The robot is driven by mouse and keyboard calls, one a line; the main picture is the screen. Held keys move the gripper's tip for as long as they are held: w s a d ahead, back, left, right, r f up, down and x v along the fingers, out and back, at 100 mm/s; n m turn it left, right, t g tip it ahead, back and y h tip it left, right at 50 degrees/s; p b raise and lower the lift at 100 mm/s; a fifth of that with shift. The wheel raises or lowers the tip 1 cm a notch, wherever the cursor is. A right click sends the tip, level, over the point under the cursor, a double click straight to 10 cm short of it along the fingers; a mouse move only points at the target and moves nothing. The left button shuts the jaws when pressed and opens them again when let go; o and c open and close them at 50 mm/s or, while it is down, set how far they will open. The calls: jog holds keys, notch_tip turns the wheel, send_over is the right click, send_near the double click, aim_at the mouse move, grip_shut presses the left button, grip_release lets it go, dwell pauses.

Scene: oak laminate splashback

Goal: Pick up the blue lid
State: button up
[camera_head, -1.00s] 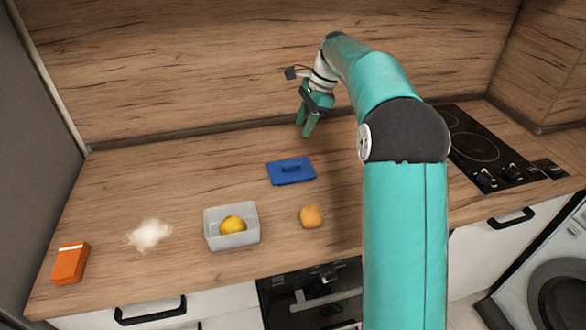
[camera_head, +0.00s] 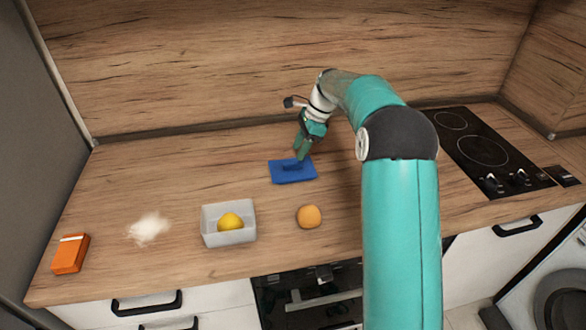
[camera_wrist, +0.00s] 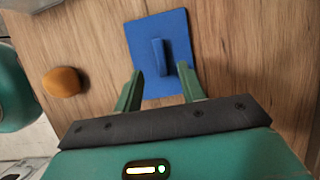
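The blue lid (camera_head: 293,172) lies flat on the wooden counter, behind the orange round fruit. In the wrist view the blue lid (camera_wrist: 178,30) shows its raised bar handle, which stands between the lines of my two fingers. My gripper (camera_head: 303,152) is just above the lid's back edge. In the wrist view my gripper (camera_wrist: 160,82) is open, with the fingers apart on either side of the handle and nothing held. The exact height of the fingertips over the lid is hard to tell.
A grey open box (camera_head: 229,239) holds a yellow lemon (camera_head: 230,221). An orange fruit (camera_head: 309,216) sits right of it. A white powder pile (camera_head: 149,228) and an orange carton (camera_head: 70,254) are at left. A black hob (camera_head: 484,151) is at right.

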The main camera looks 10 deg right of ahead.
aim_at(293, 163)
jog(key=x, duration=0.5)
jog(key=shift+f, duration=0.2)
grip_shut()
